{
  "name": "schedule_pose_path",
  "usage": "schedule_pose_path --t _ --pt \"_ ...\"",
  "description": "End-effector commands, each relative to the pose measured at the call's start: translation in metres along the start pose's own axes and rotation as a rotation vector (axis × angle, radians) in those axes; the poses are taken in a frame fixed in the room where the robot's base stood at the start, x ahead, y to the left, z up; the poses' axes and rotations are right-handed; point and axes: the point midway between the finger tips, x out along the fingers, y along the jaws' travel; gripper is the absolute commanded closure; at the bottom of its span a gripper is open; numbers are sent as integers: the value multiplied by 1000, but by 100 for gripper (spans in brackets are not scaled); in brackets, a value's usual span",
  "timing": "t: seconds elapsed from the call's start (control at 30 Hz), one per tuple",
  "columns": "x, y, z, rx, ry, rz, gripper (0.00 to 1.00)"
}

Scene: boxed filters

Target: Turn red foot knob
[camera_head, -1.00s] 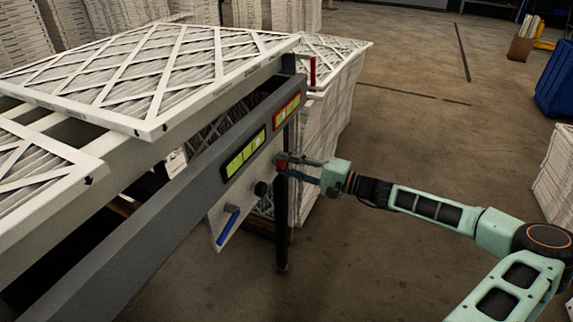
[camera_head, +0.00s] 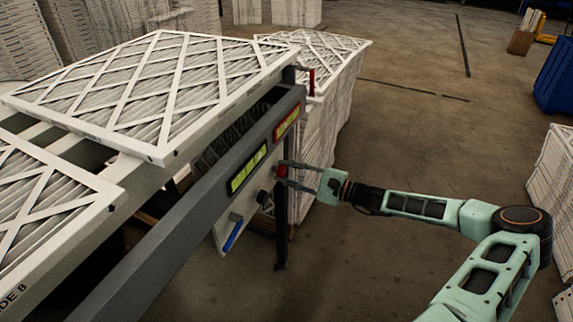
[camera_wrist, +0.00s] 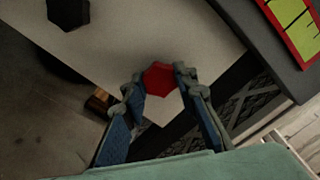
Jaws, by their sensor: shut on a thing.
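The red foot knob (camera_head: 282,171) is on a pale panel (camera_head: 222,236) below the grey rail of the conveyor frame. In the wrist view the red knob (camera_wrist: 159,78) is faceted and sits between my fingertips. My gripper (camera_head: 284,173) reaches in from the right, with one finger on each side of the knob. In the wrist view my gripper (camera_wrist: 158,84) is shut on the knob, and both fingertips appear to touch its sides. A black knob (camera_head: 263,197) sits left of the red one and also shows in the wrist view (camera_wrist: 69,12).
A blue handle (camera_head: 232,236) is lower left on the panel. A green-yellow label (camera_head: 247,168) and a red-framed label (camera_head: 287,118) are on the rail. Large boxed filters (camera_head: 165,85) lie on top. A dark leg (camera_head: 281,235) stands beneath. Floor to the right is open.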

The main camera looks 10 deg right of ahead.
Motion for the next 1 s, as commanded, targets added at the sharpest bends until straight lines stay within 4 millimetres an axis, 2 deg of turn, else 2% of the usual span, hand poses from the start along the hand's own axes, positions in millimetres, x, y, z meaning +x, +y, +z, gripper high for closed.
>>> schedule_pose_path --t 1.0 --pt "0 -1 1 929 -1 1 98"
